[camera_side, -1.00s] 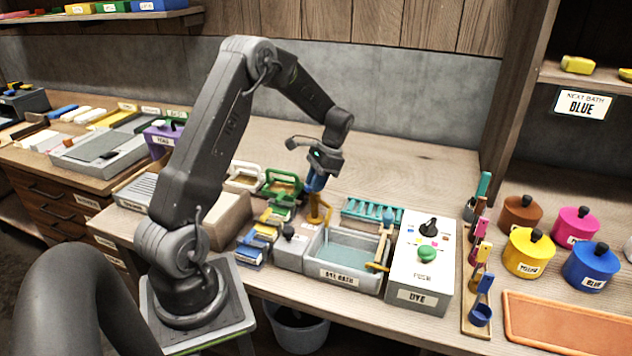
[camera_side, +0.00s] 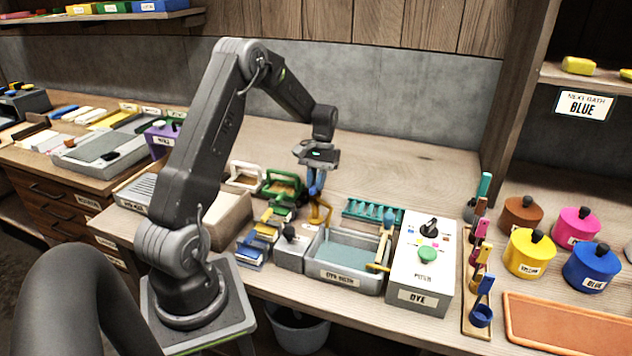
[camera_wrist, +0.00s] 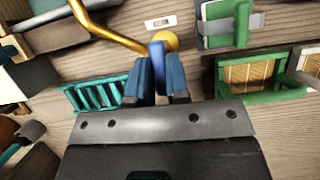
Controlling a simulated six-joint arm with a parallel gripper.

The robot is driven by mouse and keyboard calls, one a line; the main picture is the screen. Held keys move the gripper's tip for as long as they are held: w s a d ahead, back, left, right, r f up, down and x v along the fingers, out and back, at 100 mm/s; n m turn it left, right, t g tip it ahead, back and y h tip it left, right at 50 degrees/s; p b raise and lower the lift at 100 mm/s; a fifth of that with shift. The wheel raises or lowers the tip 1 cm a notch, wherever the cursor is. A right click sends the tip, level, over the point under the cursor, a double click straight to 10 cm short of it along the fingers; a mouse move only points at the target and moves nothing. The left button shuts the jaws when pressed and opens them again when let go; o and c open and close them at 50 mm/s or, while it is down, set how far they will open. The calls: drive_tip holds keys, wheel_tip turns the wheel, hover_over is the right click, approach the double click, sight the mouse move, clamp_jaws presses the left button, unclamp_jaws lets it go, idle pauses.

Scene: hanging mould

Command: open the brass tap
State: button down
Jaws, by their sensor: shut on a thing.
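The brass tap (camera_side: 318,212) stands behind the grey dye bath (camera_side: 345,274), its curved spout toward the bath. In the wrist view the brass pipe (camera_wrist: 105,32) runs up to the left from a round brass part behind the fingers. A blue handle (camera_wrist: 157,52) sits at the tap's top. My gripper (camera_side: 315,188) is above the tap, pointing down. Its blue fingers (camera_wrist: 160,85) are shut on the blue handle, one on each side. The fingers hide the lower part of the handle.
A teal rack (camera_side: 372,211) lies right of the tap, and green-framed moulds (camera_side: 284,184) stand to the left. The white dye box (camera_side: 418,297) with a green button is right of the bath. The bench behind the tap is clear.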

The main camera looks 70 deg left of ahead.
drive_tip(key=shift+n, duration=0.3)
drive_tip(key=c, duration=1.1)
unclamp_jaws()
drive_tip(key=v, duration=1.3)
drive_tip(key=shift+r, duration=0.45)
drive_tip(key=shift+s+a, duration=0.1)
